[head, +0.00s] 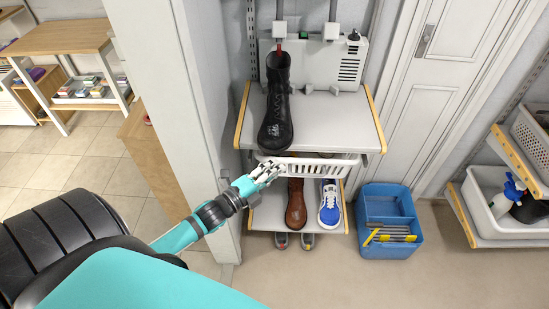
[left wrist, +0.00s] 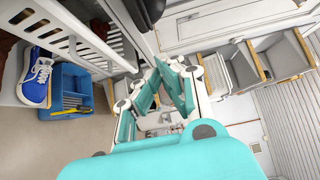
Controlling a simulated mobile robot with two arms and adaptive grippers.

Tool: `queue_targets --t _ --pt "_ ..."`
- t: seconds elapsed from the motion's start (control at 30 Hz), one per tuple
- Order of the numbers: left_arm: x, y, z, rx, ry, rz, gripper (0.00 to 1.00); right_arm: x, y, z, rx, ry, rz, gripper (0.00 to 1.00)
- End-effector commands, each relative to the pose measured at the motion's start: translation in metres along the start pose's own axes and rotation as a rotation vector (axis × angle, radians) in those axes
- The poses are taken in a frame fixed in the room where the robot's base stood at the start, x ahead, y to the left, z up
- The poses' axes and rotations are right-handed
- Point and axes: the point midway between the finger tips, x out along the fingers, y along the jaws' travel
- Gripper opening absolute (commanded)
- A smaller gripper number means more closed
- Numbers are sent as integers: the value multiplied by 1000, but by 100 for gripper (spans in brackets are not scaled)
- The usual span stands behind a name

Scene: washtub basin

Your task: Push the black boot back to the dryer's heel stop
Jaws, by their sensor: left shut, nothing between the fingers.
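The black boot (head: 277,112) stands upright on the grey upper shelf (head: 335,120), its toe toward the shelf's front edge. Its shaft is at the dryer (head: 349,62), under a hanging tube with a red end. The boot hides most of the floor behind its heel, so I cannot tell the gap to the heel stop. My left gripper (head: 264,172) is shut and empty, low in front of the shelf's front edge, below and a little left of the boot's toe, apart from it. In the left wrist view the gripper (left wrist: 172,84) also shows. My right gripper is not in view.
A white slotted rack (head: 318,170) hangs under the upper shelf, close to my gripper. Below are a brown boot (head: 296,204) and a blue shoe (head: 330,204). A blue caddy (head: 390,218) stands on the floor. A white wall panel (head: 172,90) stands left of the shelf.

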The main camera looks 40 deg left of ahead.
Motion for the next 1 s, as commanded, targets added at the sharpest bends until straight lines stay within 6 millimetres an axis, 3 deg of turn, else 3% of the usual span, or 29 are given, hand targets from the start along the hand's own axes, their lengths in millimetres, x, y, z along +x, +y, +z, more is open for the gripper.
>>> queue_targets --t 0.1,0.23,0.63,1.0 --pt "12 -2 15 5 -2 2 0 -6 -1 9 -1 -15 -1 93" --pt "19 0 23 4 -2 2 0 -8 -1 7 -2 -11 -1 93" --pt "21 1 26 2 -2 3 0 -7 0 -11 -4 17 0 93" --pt "51 2 56 4 -3 2 0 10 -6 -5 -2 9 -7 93"
